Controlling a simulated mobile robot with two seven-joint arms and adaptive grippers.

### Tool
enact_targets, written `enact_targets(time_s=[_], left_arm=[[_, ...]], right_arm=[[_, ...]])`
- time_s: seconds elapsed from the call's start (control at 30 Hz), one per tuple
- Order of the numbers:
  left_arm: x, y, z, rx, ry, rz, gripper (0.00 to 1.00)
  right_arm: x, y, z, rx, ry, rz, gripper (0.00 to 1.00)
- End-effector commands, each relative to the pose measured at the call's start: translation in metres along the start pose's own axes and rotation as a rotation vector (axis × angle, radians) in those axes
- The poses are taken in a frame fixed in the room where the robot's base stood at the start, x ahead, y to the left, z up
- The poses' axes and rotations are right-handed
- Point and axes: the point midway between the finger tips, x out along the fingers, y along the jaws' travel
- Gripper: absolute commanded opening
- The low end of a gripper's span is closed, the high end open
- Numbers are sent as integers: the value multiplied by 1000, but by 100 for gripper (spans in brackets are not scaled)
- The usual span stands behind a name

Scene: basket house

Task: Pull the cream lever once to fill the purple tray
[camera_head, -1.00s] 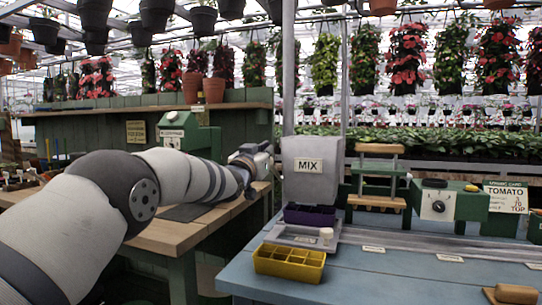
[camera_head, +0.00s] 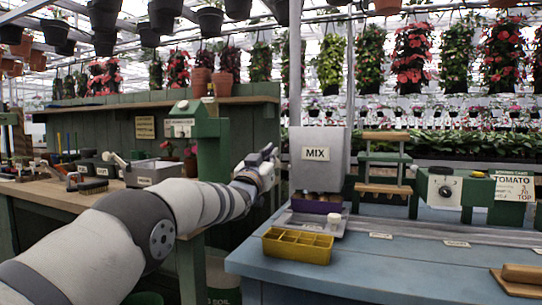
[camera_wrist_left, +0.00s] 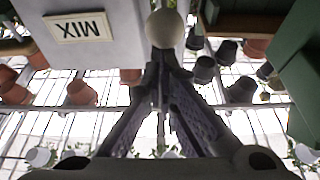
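The grey hopper (camera_head: 315,172) marked MIX stands at the blue bench's left end. The purple tray (camera_head: 315,207) sits under it, with brown material showing between hopper and tray. My left gripper (camera_head: 268,160) is beside the hopper's left side. In the left wrist view, its dark fingers (camera_wrist_left: 161,65) come together just below a round cream knob, apparently the cream lever (camera_wrist_left: 166,28). They look shut on its stem, which they mostly hide. The MIX sign (camera_wrist_left: 78,27) appears upside down there. My right gripper is in neither view.
A yellow tray (camera_head: 297,247) stands in front of the hopper on the blue bench (camera_head: 400,270). A small cream knob (camera_head: 334,219) is beside the purple tray. A green stand (camera_head: 383,165) and a dial box (camera_head: 444,189) stand to the right. The front middle of the bench is clear.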

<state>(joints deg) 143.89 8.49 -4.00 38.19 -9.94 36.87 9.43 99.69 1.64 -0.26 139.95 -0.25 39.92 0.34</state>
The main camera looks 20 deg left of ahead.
Motion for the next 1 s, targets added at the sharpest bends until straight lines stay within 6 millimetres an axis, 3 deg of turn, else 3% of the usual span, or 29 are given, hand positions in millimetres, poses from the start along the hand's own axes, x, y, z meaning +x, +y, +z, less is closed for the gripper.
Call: enact_targets(time_s=[0.13,0.23,0.43,0.53,0.8,1.0], left_arm=[[-1,0,5,0,-11,0,0],[0,0,-1,0,-10,0,0],[10,3,-55,0,8,-1,0],[-7,3,-42,-1,-5,0,0],[-60,2,-36,0,-2,-1,0],[-87,3,-33,1,0,-1,0]], right_arm=[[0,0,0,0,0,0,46],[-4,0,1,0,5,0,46],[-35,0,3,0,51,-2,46],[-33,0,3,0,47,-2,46],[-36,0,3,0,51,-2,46],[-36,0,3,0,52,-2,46]])
